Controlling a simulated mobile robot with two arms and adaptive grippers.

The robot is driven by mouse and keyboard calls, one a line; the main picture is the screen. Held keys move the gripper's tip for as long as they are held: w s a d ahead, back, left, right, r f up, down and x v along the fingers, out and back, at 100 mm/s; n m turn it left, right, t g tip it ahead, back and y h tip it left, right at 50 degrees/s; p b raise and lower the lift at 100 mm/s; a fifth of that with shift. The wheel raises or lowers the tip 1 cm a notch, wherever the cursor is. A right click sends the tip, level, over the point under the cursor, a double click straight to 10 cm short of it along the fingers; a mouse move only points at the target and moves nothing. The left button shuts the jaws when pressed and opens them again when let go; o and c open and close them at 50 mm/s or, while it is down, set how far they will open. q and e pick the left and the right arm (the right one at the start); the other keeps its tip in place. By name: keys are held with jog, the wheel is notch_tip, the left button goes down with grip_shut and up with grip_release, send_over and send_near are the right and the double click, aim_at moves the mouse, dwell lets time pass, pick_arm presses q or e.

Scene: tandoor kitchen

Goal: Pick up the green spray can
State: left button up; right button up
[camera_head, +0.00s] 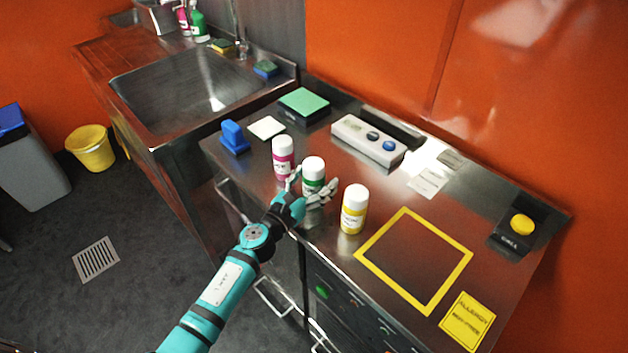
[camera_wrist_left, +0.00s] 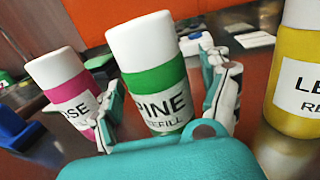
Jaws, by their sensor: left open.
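The green spray can (camera_head: 313,172), with a white cap, stands upright on the steel counter (camera_head: 345,262) between a pink can and a yellow can. In the left wrist view the green can (camera_wrist_left: 155,75) carries a label reading "PINE REFILL". My left gripper (camera_head: 316,190) is open, with one finger on each side of the green can. In the wrist view the fingers (camera_wrist_left: 165,92) flank the can. Whether they touch it I cannot tell. The lower part of the can is hidden behind the gripper. My right gripper is not in view.
The pink can (camera_head: 283,158) stands close on the left, and the yellow can (camera_head: 354,208) stands on the right. A yellow square outline (camera_head: 414,262) frames clear counter.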

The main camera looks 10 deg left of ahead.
pick_arm(q)
jog(key=shift+a, duration=0.1)
jog(key=c, duration=1.4)
jog(key=shift+r, duration=0.1)
jog(key=shift+c, duration=0.2)
